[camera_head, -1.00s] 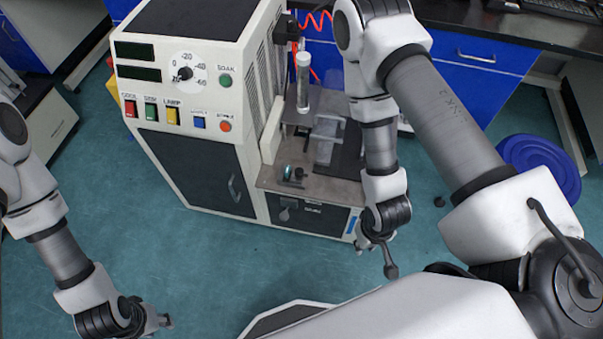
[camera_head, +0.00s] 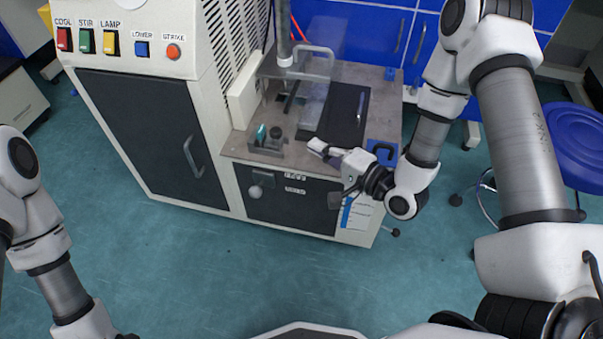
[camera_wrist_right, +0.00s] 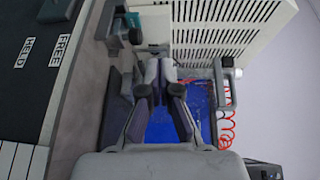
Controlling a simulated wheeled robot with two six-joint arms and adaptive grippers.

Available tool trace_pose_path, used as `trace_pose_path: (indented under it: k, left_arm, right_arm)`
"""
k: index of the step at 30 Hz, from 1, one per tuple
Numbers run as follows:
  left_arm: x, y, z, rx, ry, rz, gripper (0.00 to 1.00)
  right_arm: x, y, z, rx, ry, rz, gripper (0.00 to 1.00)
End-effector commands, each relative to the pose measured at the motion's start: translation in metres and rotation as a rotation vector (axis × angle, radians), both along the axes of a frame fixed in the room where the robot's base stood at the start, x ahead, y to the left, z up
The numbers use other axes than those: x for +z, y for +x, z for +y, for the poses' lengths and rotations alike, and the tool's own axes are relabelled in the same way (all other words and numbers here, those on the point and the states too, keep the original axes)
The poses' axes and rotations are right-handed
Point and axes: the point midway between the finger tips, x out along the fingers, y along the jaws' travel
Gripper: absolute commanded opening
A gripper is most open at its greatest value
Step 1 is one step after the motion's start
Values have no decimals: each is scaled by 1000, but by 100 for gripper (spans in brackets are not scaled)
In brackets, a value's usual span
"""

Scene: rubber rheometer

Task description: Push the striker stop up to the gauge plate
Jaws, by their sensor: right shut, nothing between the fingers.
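A small grey fixture (camera_head: 268,147) sits on the front left of the machine's deck. It carries a teal piece (camera_head: 261,134) and a dark round knob (camera_head: 275,133); I cannot tell for sure which part is the striker stop or the gauge plate. The teal piece (camera_wrist_right: 132,20) also shows at the top left in the right wrist view. My right gripper (camera_head: 318,148) is shut and empty, over the deck's front edge, right of the fixture and apart from it. Its closed fingers (camera_wrist_right: 164,75) show in the right wrist view. My left gripper is out of view.
The white machine (camera_head: 140,105) stands left, with coloured buttons. A clear guard (camera_head: 312,95) and a dark plate (camera_head: 345,115) are behind my right gripper. A blue patch (camera_head: 382,152) is at the deck's right. A blue stool (camera_head: 578,140) stands right.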

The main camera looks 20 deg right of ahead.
Motion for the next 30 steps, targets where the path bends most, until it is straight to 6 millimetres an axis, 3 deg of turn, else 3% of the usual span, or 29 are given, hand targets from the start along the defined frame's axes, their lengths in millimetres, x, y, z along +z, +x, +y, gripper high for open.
trace_pose_path:
  k: [1, 3, 6, 14, 24, 30]
  left_arm:
    - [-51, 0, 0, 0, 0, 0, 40]
    - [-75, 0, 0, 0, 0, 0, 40]
    - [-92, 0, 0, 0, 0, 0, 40]
    - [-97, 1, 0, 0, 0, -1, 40]
    - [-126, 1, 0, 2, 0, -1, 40]
    - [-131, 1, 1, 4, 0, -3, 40]
  right_arm:
    - [-41, 5, -6, -14, 8, -25, 0]
    - [-54, 10, -14, -34, 16, -47, 0]
    - [-62, 14, -18, -48, 22, -68, 0]
    - [-58, 27, -12, -45, 18, -77, 0]
    - [-60, 85, 17, -46, 17, -77, 0]
    - [-57, 104, 25, -48, 19, -74, 0]
